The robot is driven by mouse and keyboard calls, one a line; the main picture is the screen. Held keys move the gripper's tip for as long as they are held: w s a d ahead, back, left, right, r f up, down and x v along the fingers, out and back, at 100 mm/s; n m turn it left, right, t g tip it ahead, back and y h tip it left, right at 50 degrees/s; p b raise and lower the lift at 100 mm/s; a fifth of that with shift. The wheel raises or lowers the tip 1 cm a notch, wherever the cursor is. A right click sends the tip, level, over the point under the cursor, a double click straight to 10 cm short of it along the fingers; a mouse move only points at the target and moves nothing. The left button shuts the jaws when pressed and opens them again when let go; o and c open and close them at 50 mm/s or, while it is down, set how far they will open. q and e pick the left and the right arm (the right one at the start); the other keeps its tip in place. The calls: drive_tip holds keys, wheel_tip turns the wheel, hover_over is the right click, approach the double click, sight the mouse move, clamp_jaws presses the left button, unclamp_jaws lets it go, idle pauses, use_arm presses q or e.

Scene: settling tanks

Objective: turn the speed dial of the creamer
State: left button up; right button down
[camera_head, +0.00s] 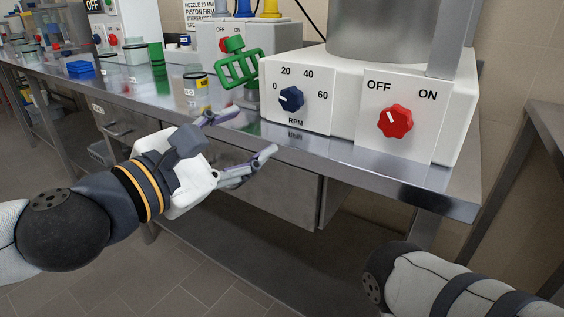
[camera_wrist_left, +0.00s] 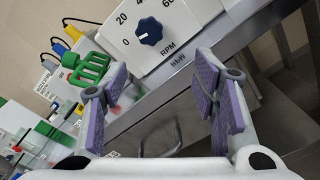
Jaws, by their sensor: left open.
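The speed dial (camera_head: 291,98) is a dark blue lobed knob with a white pointer line, on a white plate marked 0, 20, 40, 60 and RPM. The pointer lies toward the upper left, near the 0. The dial also shows in the left wrist view (camera_wrist_left: 148,31), ahead of the fingers. The creamer (camera_head: 348,60) is a white housing with a grey drum on top. My left gripper (camera_head: 247,143) is open and empty in front of the bench edge, below and left of the dial, not touching it. The right gripper is out of view; only part of my right arm shows.
A red OFF/ON knob (camera_head: 395,121) sits right of the dial. A green slotted handle (camera_head: 238,69) stands just left of the dial plate. Jars (camera_head: 195,88) and other machines line the steel bench (camera_head: 372,167) further left. A drawer (camera_head: 262,192) is below the bench top.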

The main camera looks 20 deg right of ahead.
sight(287, 102)
use_arm(q)
drive_tip(key=x, duration=0.4)
drive_tip(key=r+x, duration=0.1)
drive_tip(key=x, duration=0.3)
drive_tip(key=r+x, duration=0.1)
drive_tip(key=x, duration=0.3)
drive_tip(key=shift+w+a, duration=0.15)
drive_tip(key=shift+w, duration=0.15)
drive_tip(key=c, duration=1.2)
drive_tip(key=shift+o, duration=0.2)
